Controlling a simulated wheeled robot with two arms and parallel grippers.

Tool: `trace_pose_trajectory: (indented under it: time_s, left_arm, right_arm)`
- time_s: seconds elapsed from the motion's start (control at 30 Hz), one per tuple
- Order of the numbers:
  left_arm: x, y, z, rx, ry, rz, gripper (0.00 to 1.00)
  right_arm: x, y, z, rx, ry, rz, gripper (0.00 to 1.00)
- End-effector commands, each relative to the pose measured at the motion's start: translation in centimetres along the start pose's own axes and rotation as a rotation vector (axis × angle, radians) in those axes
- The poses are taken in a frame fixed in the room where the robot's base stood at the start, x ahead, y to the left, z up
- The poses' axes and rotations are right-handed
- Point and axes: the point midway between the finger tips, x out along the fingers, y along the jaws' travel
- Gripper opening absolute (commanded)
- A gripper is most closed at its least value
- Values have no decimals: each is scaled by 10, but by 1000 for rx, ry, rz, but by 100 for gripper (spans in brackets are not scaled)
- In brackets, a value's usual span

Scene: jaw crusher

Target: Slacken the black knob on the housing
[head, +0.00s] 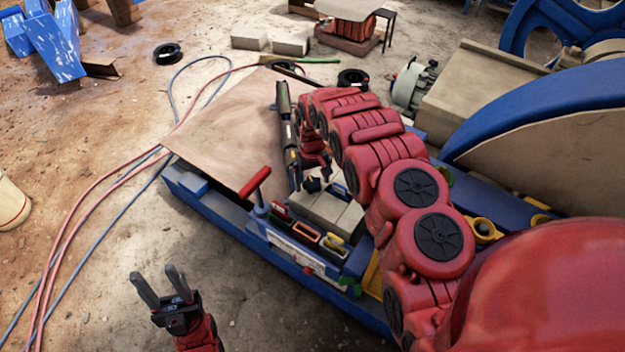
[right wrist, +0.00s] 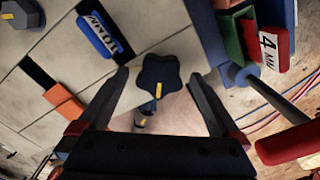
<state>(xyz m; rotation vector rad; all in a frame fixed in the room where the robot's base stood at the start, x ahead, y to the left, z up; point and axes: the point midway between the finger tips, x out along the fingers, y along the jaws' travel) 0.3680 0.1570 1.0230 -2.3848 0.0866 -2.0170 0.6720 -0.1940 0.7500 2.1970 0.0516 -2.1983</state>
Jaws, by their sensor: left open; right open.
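A black star-shaped knob (right wrist: 160,76) with a yellow mark shows in the right wrist view. It lies between the two fingertips of my right gripper (right wrist: 161,78), which is open with a gap on both sides of the knob. I cannot tell whether the tips are level with it. The pale housing (head: 328,210) sits on the blue machine frame in the head view, partly hidden by my right arm. My left gripper (head: 156,272) is open and empty, low over the ground, left of the machine.
A blue 10 MM tag (right wrist: 98,35), an orange block (right wrist: 64,102) and a red 4 MM tag (right wrist: 269,52) surround the knob. A red T-handle (head: 256,182) rises from the blue frame. Hoses (head: 75,225) cross the ground at left. A brown sheet (head: 230,130) lies behind.

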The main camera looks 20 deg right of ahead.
Motion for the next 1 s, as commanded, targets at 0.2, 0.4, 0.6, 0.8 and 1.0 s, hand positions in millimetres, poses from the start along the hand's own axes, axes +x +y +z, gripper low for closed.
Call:
trace_pose_trajectory:
  time_s: [0.2, 0.4, 0.6, 0.8, 1.0]
  left_arm:
    - [-1, 0, 0, 0, 0, 0, 50]
    - [-5, 0, 1, 0, 0, 0, 50]
    - [-12, 1, 2, 0, 0, 0, 50]
    - [44, -2, -7, 0, 1, 0, 50]
    - [81, -4, -14, 0, 0, 0, 50]
  right_arm:
    - [-4, 0, -1, 0, 1, 0, 99]
    - [-23, 0, -1, 0, 2, 1, 99]
    - [-59, 0, 0, 0, 2, 1, 99]
    - [-119, 0, 0, 0, 0, 0, 99]
    - [-158, 0, 0, -1, 0, 0, 99]
